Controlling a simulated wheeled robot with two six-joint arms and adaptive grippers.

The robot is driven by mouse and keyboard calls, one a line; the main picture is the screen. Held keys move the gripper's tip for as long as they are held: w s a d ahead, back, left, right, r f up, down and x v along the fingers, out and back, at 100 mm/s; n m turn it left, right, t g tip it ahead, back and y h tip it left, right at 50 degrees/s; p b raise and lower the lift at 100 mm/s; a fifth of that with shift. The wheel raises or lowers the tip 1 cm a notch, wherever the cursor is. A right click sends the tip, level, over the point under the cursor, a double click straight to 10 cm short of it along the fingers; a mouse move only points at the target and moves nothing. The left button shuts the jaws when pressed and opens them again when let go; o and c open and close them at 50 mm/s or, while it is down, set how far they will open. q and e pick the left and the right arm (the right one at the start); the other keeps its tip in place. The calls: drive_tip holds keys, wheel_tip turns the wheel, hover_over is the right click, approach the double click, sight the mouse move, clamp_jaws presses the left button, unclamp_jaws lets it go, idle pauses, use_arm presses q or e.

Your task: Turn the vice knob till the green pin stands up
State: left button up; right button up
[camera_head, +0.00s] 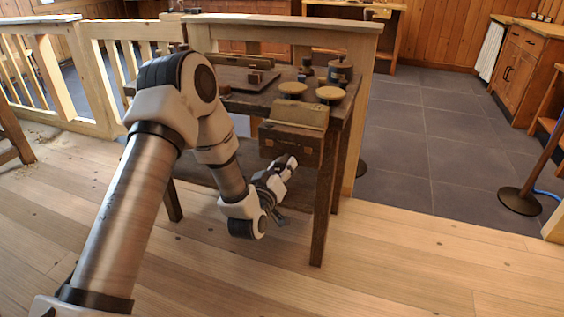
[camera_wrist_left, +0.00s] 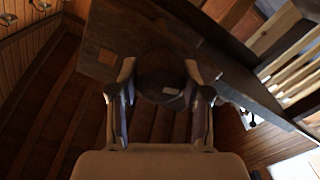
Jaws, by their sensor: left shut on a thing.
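The vice (camera_head: 291,140) is a wooden block on the front of the workbench. My left gripper (camera_head: 290,164) is just below the vice's front face in the head view. In the left wrist view, my left gripper (camera_wrist_left: 160,82) has a finger on each side of the round dark vice knob (camera_wrist_left: 161,68) and is shut on it. A small light mark shows on the knob's face. I cannot make out a green pin in either view. My right gripper is not in view.
Wooden railings (camera_head: 104,85) stand behind and left. Open floor lies in front. A post with a round base (camera_head: 520,201) stands at right.

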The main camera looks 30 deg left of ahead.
use_arm(q)
drive_tip(key=m+p, duration=0.2)
drive_tip(key=m, duration=0.1)
drive_tip(key=shift+s+f+m+p, duration=0.1)
drive_tip(key=shift+s+m+p, duration=0.05)
drive_tip(key=shift+m+p, duration=0.2)
drive_tip(key=m+p, duration=0.2)
drive_tip(key=m, duration=0.1)
drive_tip(key=shift+m+p, duration=0.35)
drive_tip(key=m+p, duration=0.3)
drive_tip(key=shift+m, duration=0.3)
drive_tip(key=m+p, duration=0.3)
drive_tip(key=shift+m, duration=0.3)
drive_tip(key=m+p, duration=0.2)
drive_tip(key=shift+m, duration=0.4)
drive_tip(key=shift+s+d+m+p, duration=0.1)
drive_tip(key=shift+m+p, duration=0.8)
drive_tip(key=shift+p, duration=0.05)
drive_tip(key=m+p, duration=0.2)
drive_tip(key=shift+m, duration=0.4)
drive_tip(key=m+p, duration=0.2)
drive_tip(key=m, duration=0.1)
drive_tip(key=shift+m, duration=0.3)
drive_tip(key=shift+f+m+p, duration=0.15)
drive_tip(key=shift+m+p, duration=1.1)
drive_tip(key=shift+m, duration=0.55)
